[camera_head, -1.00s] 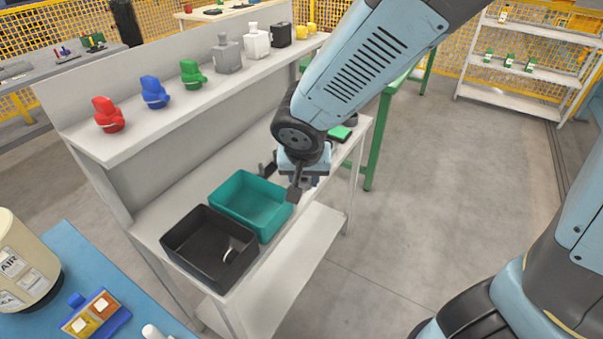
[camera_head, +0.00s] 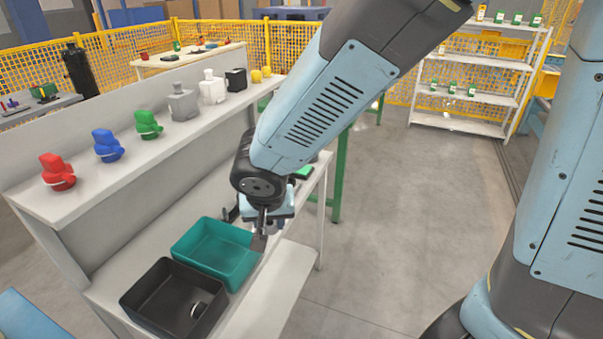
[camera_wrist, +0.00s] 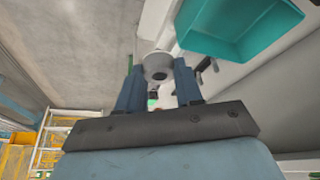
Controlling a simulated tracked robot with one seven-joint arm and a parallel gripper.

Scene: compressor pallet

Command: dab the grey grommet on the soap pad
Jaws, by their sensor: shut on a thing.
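My gripper (camera_head: 262,230) is just right of the teal bin, over the bench's front edge in the head view. In the wrist view its fingers (camera_wrist: 160,85) are shut on a grey round grommet (camera_wrist: 158,66) with a dark hole. In the head view the grommet is hard to make out. A small green pad-like piece (camera_head: 303,172) lies on the bench beyond my gripper, partly hidden by my arm. I cannot tell if it is the soap pad.
The teal bin (camera_head: 183,247) and a black bin (camera_head: 140,292) holding a pale ring (camera_head: 195,310) stand on the bench. Red (camera_head: 58,172), blue (camera_head: 108,146) and green (camera_head: 148,125) parts line the upper shelf. Floor to the right is clear.

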